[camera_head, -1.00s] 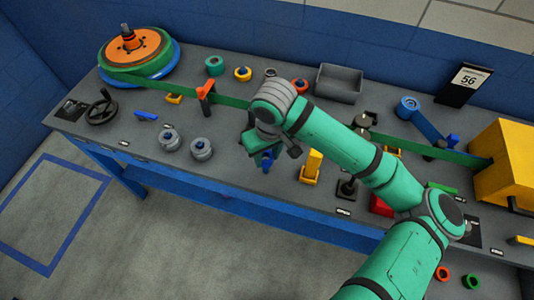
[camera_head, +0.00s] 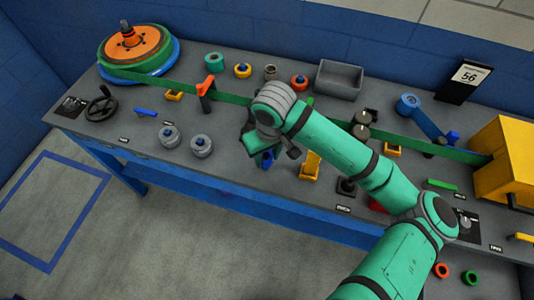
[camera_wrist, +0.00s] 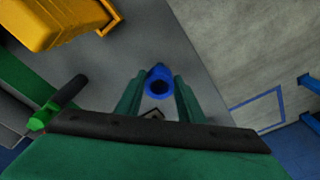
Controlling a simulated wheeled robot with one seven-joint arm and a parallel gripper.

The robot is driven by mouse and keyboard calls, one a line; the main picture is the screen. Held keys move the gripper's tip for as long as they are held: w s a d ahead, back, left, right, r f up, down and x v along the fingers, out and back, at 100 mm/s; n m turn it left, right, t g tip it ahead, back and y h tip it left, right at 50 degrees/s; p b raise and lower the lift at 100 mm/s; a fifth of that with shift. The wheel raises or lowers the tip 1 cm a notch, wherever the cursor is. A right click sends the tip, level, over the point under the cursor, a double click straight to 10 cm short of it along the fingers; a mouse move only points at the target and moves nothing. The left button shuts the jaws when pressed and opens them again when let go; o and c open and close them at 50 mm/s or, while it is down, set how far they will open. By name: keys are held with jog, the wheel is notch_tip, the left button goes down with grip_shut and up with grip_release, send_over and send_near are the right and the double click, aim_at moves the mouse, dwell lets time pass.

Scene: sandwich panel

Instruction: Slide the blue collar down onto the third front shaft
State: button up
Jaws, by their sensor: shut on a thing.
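My gripper (camera_head: 262,151) is shut on the blue collar (camera_wrist: 160,78), a short ring with a dark bore. In the wrist view the collar sits between my two green fingers. In the head view the collar (camera_head: 266,161) shows just below my gripper, over the front part of the bench. I cannot tell how high the collar is.
A yellow block (camera_head: 310,166) stands just right of my gripper, with a black-based knob (camera_head: 346,186) beyond it. A green belt (camera_head: 233,99) crosses behind, past an orange-topped post (camera_head: 207,90). The bench top is clear between the hubs and my gripper.

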jog(key=shift+f, duration=2.15)
jog(key=o, duration=1.1)
jog(key=shift+o, duration=0.2)
jog(key=shift+r, duration=5.25)
